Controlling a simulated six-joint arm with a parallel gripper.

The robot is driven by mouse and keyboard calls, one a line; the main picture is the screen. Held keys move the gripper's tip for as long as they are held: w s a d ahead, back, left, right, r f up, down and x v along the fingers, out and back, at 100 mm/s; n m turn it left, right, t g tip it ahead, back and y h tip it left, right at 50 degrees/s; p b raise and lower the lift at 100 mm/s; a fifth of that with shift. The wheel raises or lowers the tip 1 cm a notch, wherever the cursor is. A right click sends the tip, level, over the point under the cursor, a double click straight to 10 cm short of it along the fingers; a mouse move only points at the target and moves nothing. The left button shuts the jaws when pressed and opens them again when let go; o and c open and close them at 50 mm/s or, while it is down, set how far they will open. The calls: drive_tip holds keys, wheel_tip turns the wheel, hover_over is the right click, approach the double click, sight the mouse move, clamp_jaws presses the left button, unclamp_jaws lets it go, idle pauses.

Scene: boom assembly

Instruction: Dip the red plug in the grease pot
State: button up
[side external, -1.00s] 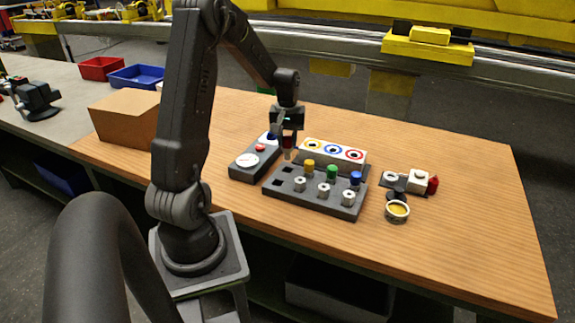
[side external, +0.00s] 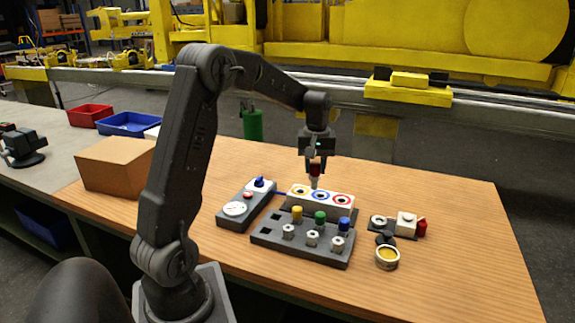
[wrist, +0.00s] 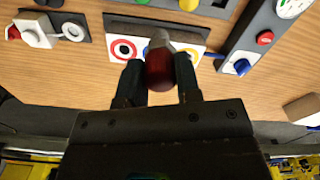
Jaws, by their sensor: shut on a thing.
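My gripper (side external: 316,160) is shut on the red plug (side external: 315,170), which hangs upright with its metal end down. In the wrist view the red plug (wrist: 160,70) sits between the two fingers (wrist: 160,88). The plug is in front of or above the white block with yellow, blue and red ringed sockets (side external: 320,199); I cannot tell the exact gap. The grease pot (side external: 387,256) is a small round metal cup with yellow grease, standing on the table to the right of the plug rack. It does not show in the wrist view.
A dark rack (side external: 302,243) holds yellow, green and blue plugs and several metal pieces. A grey box with a gauge (side external: 238,208) is at its left. A small fixture with a white block and red knob (side external: 406,224) stands behind the pot. The right side of the table (side external: 465,260) is clear.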

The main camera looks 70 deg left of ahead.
drive_tip(key=w+d, duration=0.6)
drive_tip(key=d, duration=0.4)
drive_tip(key=w+d, duration=0.6)
drive_tip(key=d, duration=0.4)
wheel_tip(320, 180, down, 10)
drive_tip(key=shift+d, duration=0.2)
drive_tip(key=shift+f, duration=1.15)
idle(0.9)
drive_tip(key=shift+f, duration=0.65)
drive_tip(key=shift+w+r, duration=0.1)
drive_tip(key=shift+r, duration=0.05)
drive_tip(key=shift+r, duration=2.9)
